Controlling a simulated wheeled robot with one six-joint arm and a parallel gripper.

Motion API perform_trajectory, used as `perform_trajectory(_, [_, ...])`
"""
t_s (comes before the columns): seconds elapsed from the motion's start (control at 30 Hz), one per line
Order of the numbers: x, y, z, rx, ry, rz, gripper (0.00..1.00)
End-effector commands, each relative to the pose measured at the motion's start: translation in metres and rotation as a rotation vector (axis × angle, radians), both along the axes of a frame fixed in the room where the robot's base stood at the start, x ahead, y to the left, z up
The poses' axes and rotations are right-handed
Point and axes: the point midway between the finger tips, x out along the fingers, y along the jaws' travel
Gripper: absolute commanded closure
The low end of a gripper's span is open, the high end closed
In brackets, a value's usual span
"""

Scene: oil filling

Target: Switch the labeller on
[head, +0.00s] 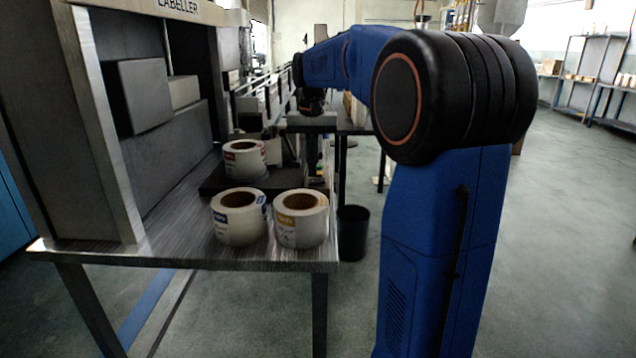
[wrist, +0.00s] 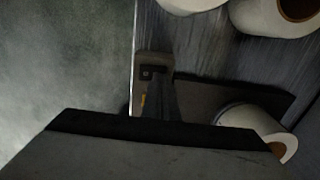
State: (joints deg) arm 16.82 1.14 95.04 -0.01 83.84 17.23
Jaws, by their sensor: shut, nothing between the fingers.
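The labeller (head: 128,72), a grey-framed machine with its name on the top beam, stands at the left of the head view. My gripper (head: 312,172) points down beyond the label rolls, at the table's far right side. Its narrow dark fingers also show in the wrist view (wrist: 162,82), shut and empty. A small pale plate with a dark fitting (wrist: 153,71) lies by the table edge just at the fingertips, with a small orange mark beside the fingers. It may be the switch; its setting and any contact cannot be told.
Two white label rolls (head: 238,222) (head: 301,225) stand at the front of the metal table (head: 190,252). Another roll (head: 244,162) is on a dark plate behind them. A black bin (head: 352,232) stands on the floor right of the table.

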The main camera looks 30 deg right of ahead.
Motion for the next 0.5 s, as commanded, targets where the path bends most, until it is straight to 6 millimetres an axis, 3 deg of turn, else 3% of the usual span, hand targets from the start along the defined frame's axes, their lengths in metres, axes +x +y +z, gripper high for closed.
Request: perform_trajectory(0.5, [0.0,0.0,0.034,-0.001,-0.001,0.0,1.0])
